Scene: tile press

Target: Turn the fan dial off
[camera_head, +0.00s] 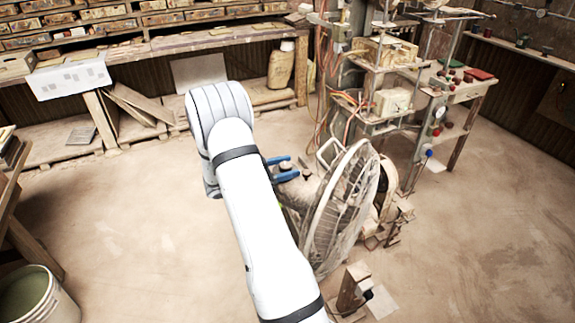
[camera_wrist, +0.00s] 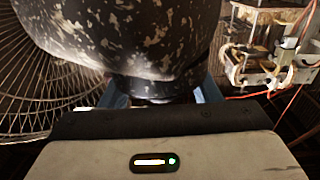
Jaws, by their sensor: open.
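The fan (camera_head: 343,205) stands on the floor with its pale wire cage facing right, and my arm passes in front of part of it. In the wrist view, the fan's dark speckled motor housing (camera_wrist: 125,35) fills the upper middle. A dark round part (camera_wrist: 150,86), apparently the dial, sits below the housing. My gripper (camera_head: 292,167) is open at the back of the fan, with its blue fingers on either side of this dark part. The fingers also show in the wrist view (camera_wrist: 160,92). I cannot tell whether they touch it, nor read the dial's setting.
A machine frame with hoses and shelves (camera_head: 385,85) stands close behind the fan. A long workbench (camera_head: 190,42) runs along the back wall. A bucket (camera_head: 35,298) stands at the lower left.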

